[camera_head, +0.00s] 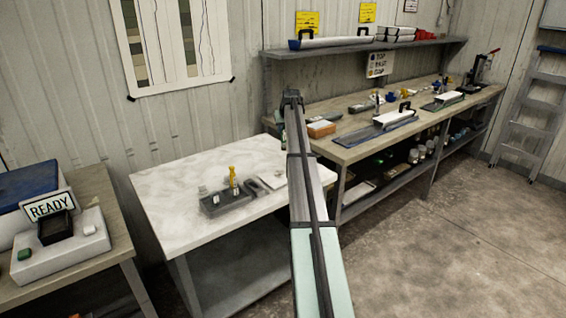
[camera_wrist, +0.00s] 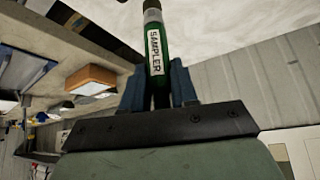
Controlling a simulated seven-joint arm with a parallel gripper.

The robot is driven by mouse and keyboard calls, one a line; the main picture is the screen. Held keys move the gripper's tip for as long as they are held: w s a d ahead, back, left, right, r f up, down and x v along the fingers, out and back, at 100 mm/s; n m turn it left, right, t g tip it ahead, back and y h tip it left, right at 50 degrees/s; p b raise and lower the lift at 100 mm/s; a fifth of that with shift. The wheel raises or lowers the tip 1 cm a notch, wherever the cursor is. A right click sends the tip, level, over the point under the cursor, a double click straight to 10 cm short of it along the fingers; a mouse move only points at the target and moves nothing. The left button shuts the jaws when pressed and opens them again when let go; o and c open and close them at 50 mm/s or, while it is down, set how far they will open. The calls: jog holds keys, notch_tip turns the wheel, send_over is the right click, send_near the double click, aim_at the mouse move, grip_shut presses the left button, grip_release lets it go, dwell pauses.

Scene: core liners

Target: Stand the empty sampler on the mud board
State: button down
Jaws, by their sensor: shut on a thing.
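In the wrist view my gripper (camera_wrist: 158,84) is shut on the sampler (camera_wrist: 155,48), a green cylinder with a white label reading SAMPLER. The sampler sticks out beyond the blue fingers, and its far end runs out at the top of the picture. A dark grey tray (camera_head: 212,210) on the white table holds a yellow-topped tool and small pale pieces. I cannot tell which thing is the mud board.
The white table (camera_head: 165,200) has clear room left of and behind the tray. A long wooden bench (camera_head: 350,150) behind right carries an orange-brown block (camera_head: 321,129), blue trays and white cylinders, with a shelf (camera_head: 350,48) above.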

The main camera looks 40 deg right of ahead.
aim_at(284, 146)
notch_tip(284, 146, down, 10)
jog(key=shift+r, duration=0.1)
dwell(0.4)
jog(key=c, duration=0.9)
grip_release()
jog(key=v, duration=1.2)
